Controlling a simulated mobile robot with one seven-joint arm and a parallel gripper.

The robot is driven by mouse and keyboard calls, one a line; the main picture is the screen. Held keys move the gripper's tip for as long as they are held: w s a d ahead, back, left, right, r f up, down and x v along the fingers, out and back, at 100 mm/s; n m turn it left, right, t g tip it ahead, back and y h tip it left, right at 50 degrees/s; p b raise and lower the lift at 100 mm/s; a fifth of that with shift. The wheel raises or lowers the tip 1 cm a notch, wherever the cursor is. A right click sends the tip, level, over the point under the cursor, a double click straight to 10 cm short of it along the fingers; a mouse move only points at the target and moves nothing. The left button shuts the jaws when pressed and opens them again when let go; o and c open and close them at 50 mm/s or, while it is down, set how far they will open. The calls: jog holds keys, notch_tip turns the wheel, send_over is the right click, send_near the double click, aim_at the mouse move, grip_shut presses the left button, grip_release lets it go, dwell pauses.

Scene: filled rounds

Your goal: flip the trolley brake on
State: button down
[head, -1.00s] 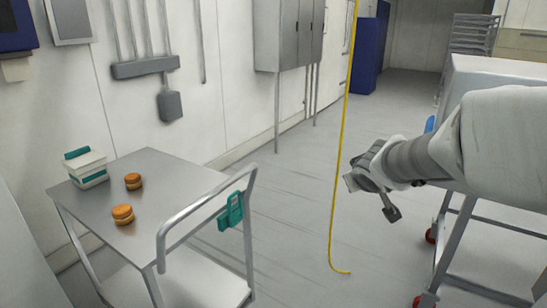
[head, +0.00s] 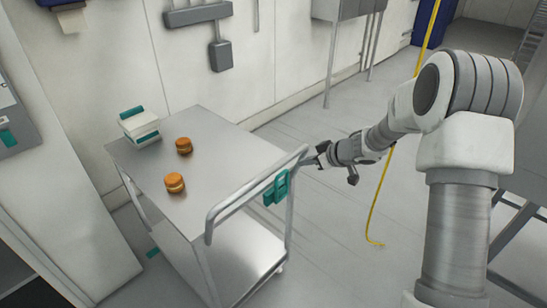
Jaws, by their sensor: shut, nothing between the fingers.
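The steel trolley (head: 232,137) stands at the centre left, with a tubular push handle (head: 240,199) at its near right end. A teal part (head: 277,188) is mounted on the trolley's right end, just below the handle; it may be the brake, but its setting cannot be told. My gripper (head: 312,160) is at the far right end of the handle, up and to the right of the teal part. Its fingers are shut and hold nothing. I cannot tell whether they touch the handle.
Two orange-brown round items (head: 174,183) and a white and teal box (head: 139,125) are on the trolley top. A yellow hose (head: 378,200) hangs to the floor behind my arm. A grey frame (head: 518,215) stands at the right. Open floor (head: 330,240) lies right of the trolley.

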aim_at(282, 172)
jog(key=shift+a+f+g+y, duration=0.3)
jog(key=shift+a+f, duration=0.15)
jog(key=shift+a, duration=0.25)
jog(key=shift+f, duration=0.1)
jog(key=b+x, duration=0.1)
jog(key=x, duration=0.8)
jog(key=shift+w+a+f, duration=0.2)
jog(key=shift+w+a, duration=0.05)
